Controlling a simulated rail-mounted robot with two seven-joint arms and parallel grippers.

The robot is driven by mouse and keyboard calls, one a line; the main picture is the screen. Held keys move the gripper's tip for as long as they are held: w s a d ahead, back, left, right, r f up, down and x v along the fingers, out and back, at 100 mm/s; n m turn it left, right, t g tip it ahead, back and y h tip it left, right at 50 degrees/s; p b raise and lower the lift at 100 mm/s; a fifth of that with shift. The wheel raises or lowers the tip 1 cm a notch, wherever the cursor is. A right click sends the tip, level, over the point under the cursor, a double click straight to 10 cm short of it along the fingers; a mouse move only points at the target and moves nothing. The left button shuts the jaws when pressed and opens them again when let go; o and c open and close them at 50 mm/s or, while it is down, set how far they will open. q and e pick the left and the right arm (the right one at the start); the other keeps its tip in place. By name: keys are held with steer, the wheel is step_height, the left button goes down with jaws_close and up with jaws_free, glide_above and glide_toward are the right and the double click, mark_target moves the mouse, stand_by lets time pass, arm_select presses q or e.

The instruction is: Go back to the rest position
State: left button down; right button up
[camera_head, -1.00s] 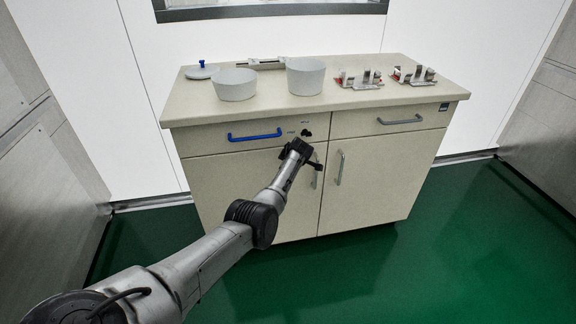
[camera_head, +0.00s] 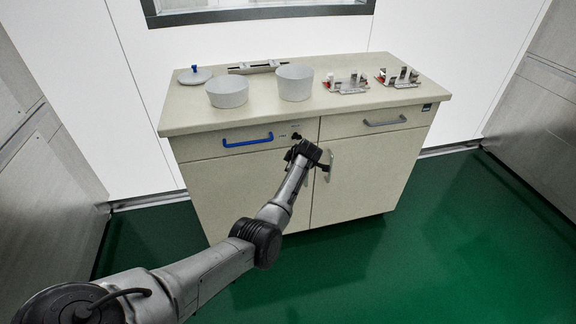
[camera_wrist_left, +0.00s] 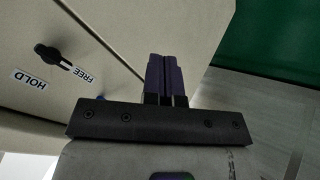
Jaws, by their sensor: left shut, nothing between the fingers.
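My left arm comes in from the lower left in the head view. Its gripper (camera_head: 308,158) is in front of the cabinet (camera_head: 236,188), near the knob and the inner door handles. In the left wrist view the gripper's fingers (camera_wrist_left: 166,80) are together with nothing between them. The knob also shows in the head view (camera_head: 296,136). My right gripper does not show.
The counter (camera_head: 180,118) bears two white tubs (camera_head: 227,92) (camera_head: 295,83), a lidded dish (camera_head: 195,76) and two metal racks (camera_head: 346,84) (camera_head: 397,77). A blue drawer handle (camera_head: 247,141) and grey handles stick out in front. The green floor (camera_head: 420,230) is clear at the right.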

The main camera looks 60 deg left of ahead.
arm_select(q)
steer(key=shift+w+d+r, duration=0.1)
steer(key=shift+d+r, duration=0.25)
steer(key=shift+r, duration=0.15)
